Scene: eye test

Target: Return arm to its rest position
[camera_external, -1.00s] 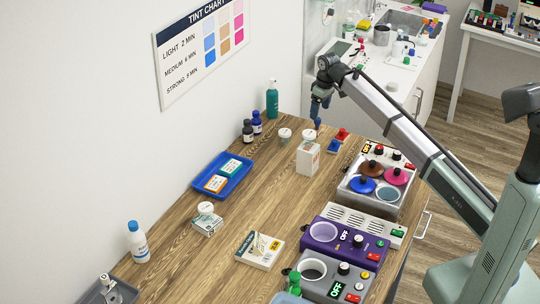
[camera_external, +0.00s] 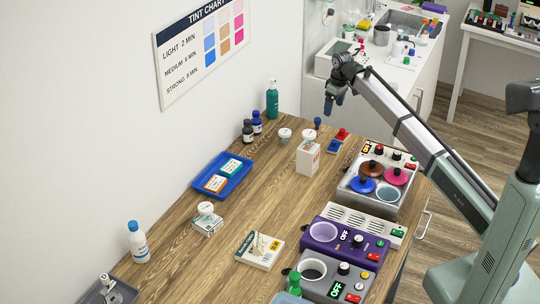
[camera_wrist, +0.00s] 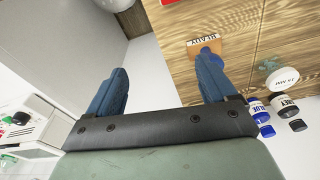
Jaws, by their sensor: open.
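My gripper (camera_external: 335,103) hangs in the air over the far end of the wooden table, near the counter edge, with my arm stretched out from the right. In the wrist view its two blue fingers (camera_wrist: 162,72) are wide apart with nothing between them. A small blue round-topped object (camera_external: 317,121) stands on the table below and left of the gripper. In the wrist view a blue object (camera_wrist: 209,48) shows beyond the right fingertip, by a brown label; the finger partly covers it.
A teal pump bottle (camera_external: 272,99) stands by the wall. A white counter (camera_external: 400,75) is behind the gripper.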

